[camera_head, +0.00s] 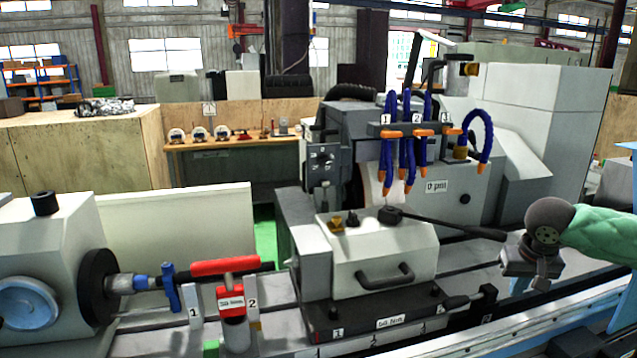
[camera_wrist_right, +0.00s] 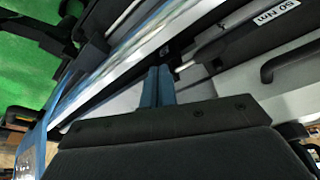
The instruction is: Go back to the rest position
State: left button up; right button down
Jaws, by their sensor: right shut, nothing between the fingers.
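My right gripper (camera_head: 540,282) is at the right side of the camera_head view, at the end of an arm with a green sleeve. It hangs in front of the grinder's right end, above the front rail, apart from the machine as far as I can tell. In the right wrist view its two blue-grey fingers (camera_wrist_right: 160,88) are together, with nothing between them. The cylindrical grinder (camera_head: 385,260) fills the middle of the camera_head view, with a black lever pointing right toward my gripper. My left gripper does not show.
A red-handled clamp (camera_head: 232,267) stands left of the grinder's centre block, beside the spindle (camera_head: 130,283). Blue coolant hoses (camera_head: 405,160) hang above the block. The machine's front rail (camera_head: 560,318) runs below my right gripper. A wooden bench (camera_head: 232,143) stands behind.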

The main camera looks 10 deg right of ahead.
jog(key=s+a+f+n+y, duration=0.1)
jog(key=s+a+f+n, duration=0.2)
jog(key=f, duration=0.5)
jog(key=s+a+f, duration=0.2)
jog(key=a+f, duration=0.3)
jog(key=f, duration=0.4)
jog(key=s+a+f+n+y, duration=0.1)
jog(key=s+a+f+n, duration=0.15)
jog(key=a+f, duration=0.4)
jog(key=s+a+f, duration=0.6)
jog(key=s+a, duration=0.2)
jog(key=a, duration=0.1)
jog(key=s+a+f, duration=0.5)
jog(key=s+a, duration=0.3)
jog(key=s+f+x, duration=0.1)
jog(key=s+x, duration=0.1)
jog(key=x, duration=1)
jog(key=s+a+x, duration=0.1)
jog(key=s+x, duration=0.1)
jog(key=x, duration=1.1)
jog(key=s+f, duration=0.4)
jog(key=f, duration=0.6)
jog(key=s+f+g, duration=0.1)
jog(key=s+f, duration=0.2)
jog(key=f, duration=0.8)
jog(key=shift+s+a+n, duration=0.2)
jog(key=shift+s+n, duration=0.15)
jog(key=shift+n, duration=0.1)
jog(key=shift+s+d+f, duration=0.1)
jog(key=shift+f, duration=0.05)
